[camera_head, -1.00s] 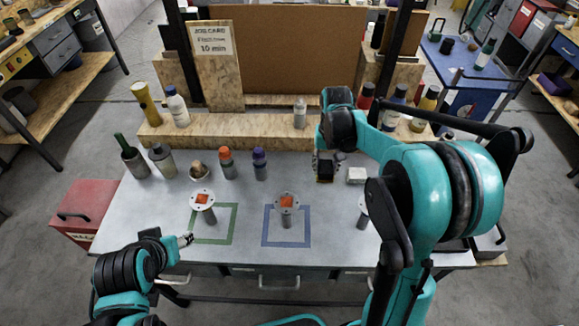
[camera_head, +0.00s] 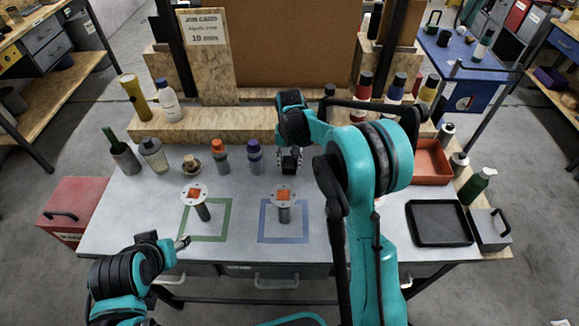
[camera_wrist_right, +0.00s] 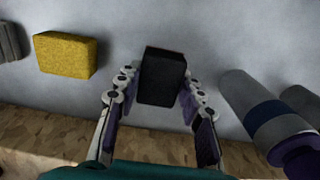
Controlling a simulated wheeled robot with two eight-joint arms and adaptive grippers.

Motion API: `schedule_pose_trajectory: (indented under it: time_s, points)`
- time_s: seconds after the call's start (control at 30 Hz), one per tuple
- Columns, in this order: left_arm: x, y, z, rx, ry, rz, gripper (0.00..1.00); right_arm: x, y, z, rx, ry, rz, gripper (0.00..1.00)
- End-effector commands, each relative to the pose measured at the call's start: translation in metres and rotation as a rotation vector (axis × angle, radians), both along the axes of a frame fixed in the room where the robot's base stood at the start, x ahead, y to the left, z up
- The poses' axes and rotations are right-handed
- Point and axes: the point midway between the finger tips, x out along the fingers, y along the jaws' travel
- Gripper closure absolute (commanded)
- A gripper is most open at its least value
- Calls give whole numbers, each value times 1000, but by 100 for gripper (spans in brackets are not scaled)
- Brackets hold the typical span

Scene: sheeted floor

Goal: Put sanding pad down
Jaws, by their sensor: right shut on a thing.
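The sanding pad, a dark block (camera_head: 290,165), is in my right gripper (camera_head: 289,160), over the grey bench just behind the blue outlined square. In the right wrist view the black pad (camera_wrist_right: 162,77) sits between the two fingers of my right gripper (camera_wrist_right: 153,90), which are shut on it. I cannot tell if its underside touches the bench. My left gripper (camera_head: 183,242) is low at the bench's front left, away from the pad. Its fingers are too small to read.
Flanged posts with orange tops stand at the green square (camera_head: 194,190) and the blue square (camera_head: 284,193). A purple-capped bottle (camera_head: 255,157) stands left of the right gripper. A yellow sponge (camera_wrist_right: 65,53) lies nearby. A black tray (camera_head: 440,222) and a red bin (camera_head: 432,163) are at right.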

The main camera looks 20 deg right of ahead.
Motion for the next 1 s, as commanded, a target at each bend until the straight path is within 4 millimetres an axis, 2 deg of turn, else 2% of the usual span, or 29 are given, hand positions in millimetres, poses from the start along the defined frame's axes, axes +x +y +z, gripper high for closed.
schedule_pose_trajectory:
  time_s: [0.03,0.07,0.43,0.47,0.5,0.53,0.83,1.0]
  points:
    - [0,0,-6,0,0,0,50,0,0,-10,0,0,0,85]
    - [0,0,-7,0,0,0,50,0,0,-12,0,0,0,85]
    - [0,0,-8,0,0,0,50,0,0,-15,0,0,0,85]
    - [0,0,-8,0,0,0,50,0,0,-15,0,0,0,57]
    - [0,0,-7,0,0,0,50,0,0,-14,0,0,0,46]
    - [0,0,-7,0,0,0,50,0,0,-14,0,0,0,42]
    - [0,0,-6,0,0,0,50,0,0,-13,0,0,0,42]
    - [0,0,1,0,0,0,50,0,0,5,0,0,0,42]
